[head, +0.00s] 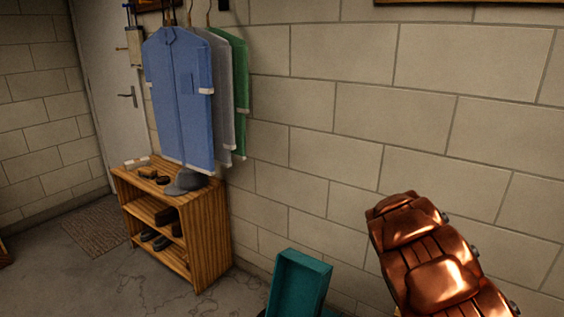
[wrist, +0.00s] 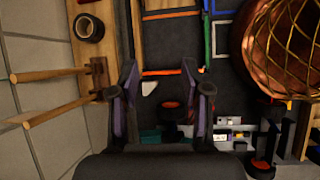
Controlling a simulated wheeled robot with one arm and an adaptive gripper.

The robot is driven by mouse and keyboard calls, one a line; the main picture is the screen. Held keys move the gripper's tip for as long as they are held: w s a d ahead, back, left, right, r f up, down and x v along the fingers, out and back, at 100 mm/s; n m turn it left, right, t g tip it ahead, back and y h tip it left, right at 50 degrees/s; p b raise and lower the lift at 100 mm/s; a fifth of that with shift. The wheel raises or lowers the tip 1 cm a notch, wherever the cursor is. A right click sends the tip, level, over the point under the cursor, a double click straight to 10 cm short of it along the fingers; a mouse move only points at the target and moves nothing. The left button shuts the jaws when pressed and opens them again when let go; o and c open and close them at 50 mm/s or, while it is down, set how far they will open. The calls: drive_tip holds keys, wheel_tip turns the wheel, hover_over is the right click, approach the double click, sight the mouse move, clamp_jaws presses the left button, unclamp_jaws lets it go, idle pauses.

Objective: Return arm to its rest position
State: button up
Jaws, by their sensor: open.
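My gripper (wrist: 159,72) shows in the wrist view with its two dark fingers spread apart. Nothing is between the fingertips. Behind them is a dark surface with coloured strips and small items. The head view does not show my gripper, so I cannot tell where the arm stands relative to my body.
In the head view, a wooden shelf (head: 206,232) stands under hanging coats (head: 180,95), and a teal bin (head: 298,281) and brown padded thing (head: 435,262) are at the right. The wrist view shows a tape roll (wrist: 77,27), wooden pegs (wrist: 50,74) and a copper mesh object (wrist: 286,45).

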drive_tip(key=s+a+r+m+y+p, duration=0.1)
drive_tip(key=s+a+r+m+p, duration=0.25)
drive_tip(key=s+r, duration=0.45)
drive_tip(key=s+a+r+m+y+p, duration=0.1)
drive_tip(key=s+a+r+m+p, duration=0.3)
drive_tip(key=r, duration=0.8)
drive_tip(key=s+a+r+m+y+p, duration=0.1)
drive_tip(key=s+a+r+y+p, duration=0.1)
drive_tip(key=s+a+r, duration=0.3)
drive_tip(key=s+a+r+m+y+p, duration=0.1)
drive_tip(key=s+a+r+p, duration=0.4)
drive_tip(key=s+a, duration=0.5)
drive_tip(key=s+r+m, duration=0.1)
drive_tip(key=s, duration=0.3)
drive_tip(key=shift+s+a+t+y, duration=0.3)
drive_tip(key=shift+a+y, duration=0.05)
drive_tip(key=shift+y, duration=0.05)
drive_tip(key=shift+f, duration=0.1)
